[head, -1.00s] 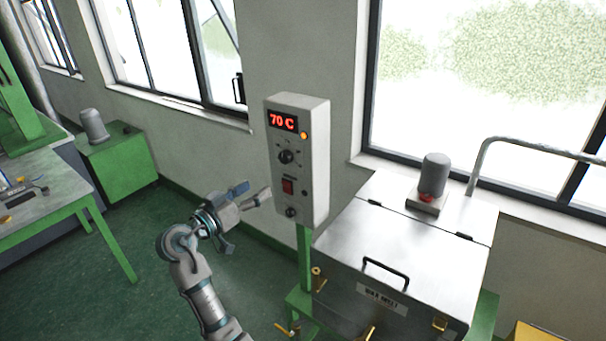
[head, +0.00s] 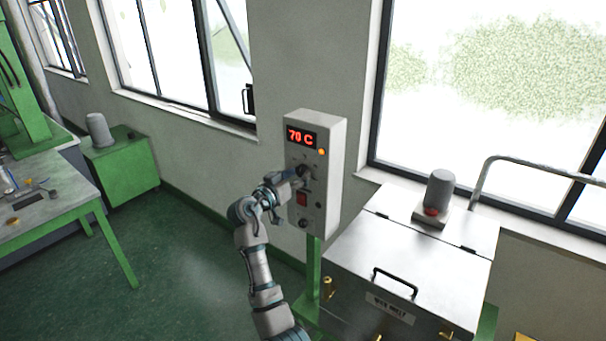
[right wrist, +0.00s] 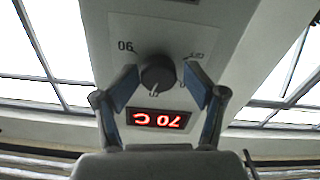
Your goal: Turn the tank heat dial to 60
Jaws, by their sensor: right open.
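The control box (head: 331,160) is a pale grey unit on a green post, with a red display (head: 301,137) reading 70 C and a lit orange lamp. The heat dial (right wrist: 158,73) is a dark round knob, seen upside down in the right wrist view between my open fingers; a 90 mark shows near it. In the head view the dial is mostly hidden behind my right gripper (head: 297,180). My right gripper, also in the right wrist view (right wrist: 165,88), is open around the dial's sides, with gaps visible. My left gripper is not in view.
A red switch (head: 302,199) and a dark knob (head: 303,223) sit below the dial. A steel wax tank (head: 400,262) with a handled lid stands to the right. A green table (head: 50,215) is at left. Green floor lies open between.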

